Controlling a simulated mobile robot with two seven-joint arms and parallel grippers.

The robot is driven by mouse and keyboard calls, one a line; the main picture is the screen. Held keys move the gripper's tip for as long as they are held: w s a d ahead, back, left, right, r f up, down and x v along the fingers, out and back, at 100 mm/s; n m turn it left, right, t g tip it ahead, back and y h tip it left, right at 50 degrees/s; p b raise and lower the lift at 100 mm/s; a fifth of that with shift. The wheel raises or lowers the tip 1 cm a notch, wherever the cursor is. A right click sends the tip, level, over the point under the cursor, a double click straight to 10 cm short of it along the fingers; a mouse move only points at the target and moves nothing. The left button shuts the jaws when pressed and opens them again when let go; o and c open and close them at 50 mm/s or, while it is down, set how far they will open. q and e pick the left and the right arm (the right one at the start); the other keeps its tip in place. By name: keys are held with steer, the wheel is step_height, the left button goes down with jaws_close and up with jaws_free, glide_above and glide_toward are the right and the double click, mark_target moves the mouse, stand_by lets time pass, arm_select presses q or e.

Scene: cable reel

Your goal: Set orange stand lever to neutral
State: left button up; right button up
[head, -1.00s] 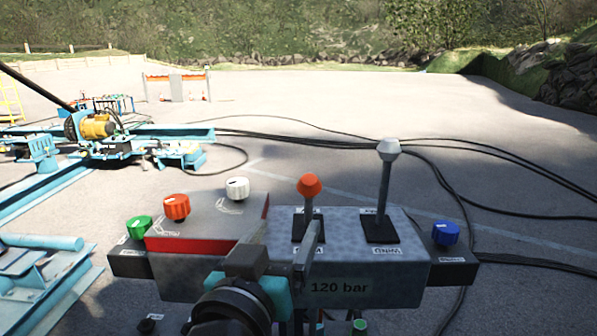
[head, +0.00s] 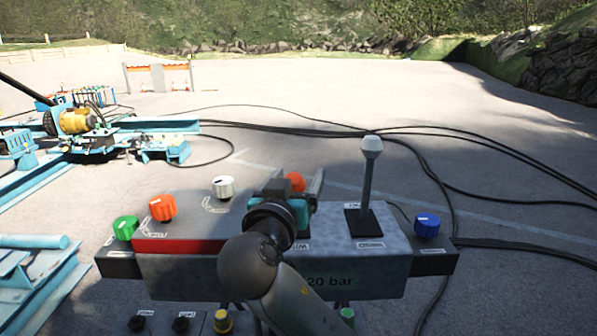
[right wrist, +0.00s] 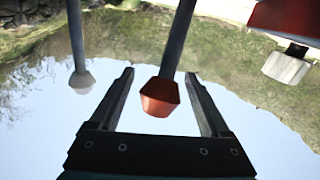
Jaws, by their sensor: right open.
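The orange lever (head: 295,182) stands on the grey control stand (head: 385,270); only its orange knob shows in the head view, and its shaft and base are hidden behind my right gripper (head: 297,182). In the right wrist view the orange knob (right wrist: 160,97) and its dark shaft sit between the two open fingers of my right gripper (right wrist: 158,95), with a gap on each side. I see no clear contact. My left gripper is not in view.
A white-knobbed lever (head: 371,146) stands upright to the right and also shows in the right wrist view (right wrist: 82,80). Blue (head: 427,225), white (head: 223,187), orange (head: 162,207) and green (head: 125,227) dials sit around the stand. Black cables lie on the ground behind.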

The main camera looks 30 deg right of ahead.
steer(key=shift+w+d, duration=0.4)
steer(key=shift+d, duration=0.05)
jaws_close()
stand_by(0.5)
stand_by(0.3)
